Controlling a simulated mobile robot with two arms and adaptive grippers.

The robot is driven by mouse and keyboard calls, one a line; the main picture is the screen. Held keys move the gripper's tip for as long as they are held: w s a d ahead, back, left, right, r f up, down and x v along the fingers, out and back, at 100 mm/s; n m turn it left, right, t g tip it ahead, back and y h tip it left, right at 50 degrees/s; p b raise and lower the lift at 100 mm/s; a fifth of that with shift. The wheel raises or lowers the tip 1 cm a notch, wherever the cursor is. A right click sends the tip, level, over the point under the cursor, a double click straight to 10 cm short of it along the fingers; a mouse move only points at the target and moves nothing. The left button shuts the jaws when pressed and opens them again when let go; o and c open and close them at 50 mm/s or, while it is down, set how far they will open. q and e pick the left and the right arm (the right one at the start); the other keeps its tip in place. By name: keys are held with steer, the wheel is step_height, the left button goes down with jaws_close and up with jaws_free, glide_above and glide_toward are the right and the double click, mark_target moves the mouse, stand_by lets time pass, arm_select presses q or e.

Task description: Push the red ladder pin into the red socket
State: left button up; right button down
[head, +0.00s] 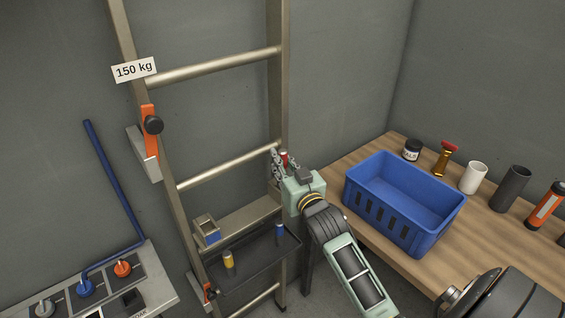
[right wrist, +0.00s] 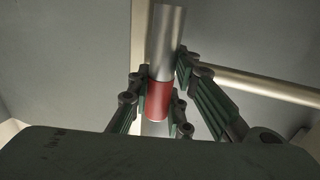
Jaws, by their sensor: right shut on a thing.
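The red ladder pin shows in the right wrist view as a red band (right wrist: 159,100) with a long silver shaft (right wrist: 166,38) above it. My right gripper (right wrist: 162,92) has its fingers on both sides of the red part and is shut on it. In the head view the right gripper (head: 282,161) is at the ladder's right rail, near a rung end, with a bit of red pin (head: 284,157) between its fingers. I cannot make out a red socket; the gripper covers that part of the rail. My left gripper is not in view.
The ladder (head: 281,80) leans on the wall. A blue crate (head: 434,228) stands on the wooden bench (head: 345,166) at right. A control panel (head: 155,287) stands at lower left.

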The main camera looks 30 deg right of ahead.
steer(key=shift+p, duration=0.45)
stand_by(0.8)
steer(key=shift+f+b, duration=1.75)
steer(key=shift+f, duration=0.85)
steer(key=c, duration=1.5)
jaws_free()
steer(key=shift+s+d+f, duration=0.1)
steer(key=shift+f, duration=0.05)
steer(key=shift+c, duration=0.2)
steer(key=shift+f, duration=0.25)
steer(key=shift+s+f, duration=0.1)
steer(key=shift+s, duration=0.05)
steer(key=shift+s+a+f, duration=0.1)
steer(key=shift+s+a, duration=0.15)
steer(key=shift+a, duration=0.05)
steer(key=s+a+r, duration=0.1)
steer(key=s, duration=1)
steer(key=shift+a+r, duration=0.2)
